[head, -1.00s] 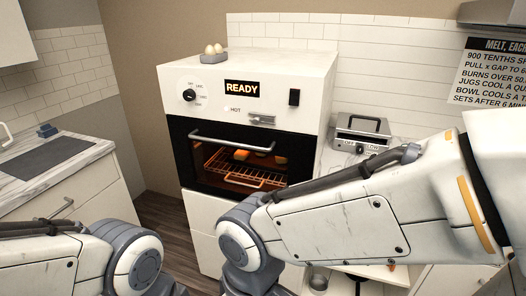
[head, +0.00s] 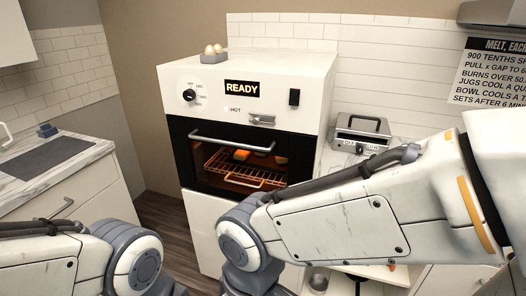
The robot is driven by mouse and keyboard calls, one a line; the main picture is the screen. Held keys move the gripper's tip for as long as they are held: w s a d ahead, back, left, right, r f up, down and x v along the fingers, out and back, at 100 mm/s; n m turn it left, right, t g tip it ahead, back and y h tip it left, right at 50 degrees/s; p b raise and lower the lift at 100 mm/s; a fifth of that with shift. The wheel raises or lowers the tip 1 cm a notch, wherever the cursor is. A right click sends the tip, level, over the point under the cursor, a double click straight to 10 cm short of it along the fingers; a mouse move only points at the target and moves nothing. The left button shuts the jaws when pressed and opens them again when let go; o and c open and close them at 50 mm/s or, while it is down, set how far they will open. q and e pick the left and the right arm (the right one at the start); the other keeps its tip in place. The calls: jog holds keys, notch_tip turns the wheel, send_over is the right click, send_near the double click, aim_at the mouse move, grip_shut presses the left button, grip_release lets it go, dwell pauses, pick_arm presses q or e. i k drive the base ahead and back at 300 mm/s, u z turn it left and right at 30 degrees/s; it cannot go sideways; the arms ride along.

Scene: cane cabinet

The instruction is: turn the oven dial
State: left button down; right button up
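The oven dial (head: 189,95) is a small round black knob with a pale mark, on the upper left of the white oven's (head: 245,66) front panel. Small printed labels surround it, too small to read surely. The lit display (head: 242,89) to its right reads READY. The oven door (head: 184,150) has a dark frame, a glass window and a bar handle (head: 232,141). Behind the glass a wire rack (head: 225,165) carries an orange piece (head: 241,155) and paler pieces. My two arms show in the foreground, but both grippers are out of view.
A holder with two eggs (head: 214,56) stands on the oven. A metal press-like appliance (head: 361,132) is on the right counter. A left counter (head: 84,158) stands apart, with open floor between.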

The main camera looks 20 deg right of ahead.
aim_at(189, 94)
jog(key=z, duration=1.35)
jog(key=i, duration=1.3)
jog(key=u, duration=1.2)
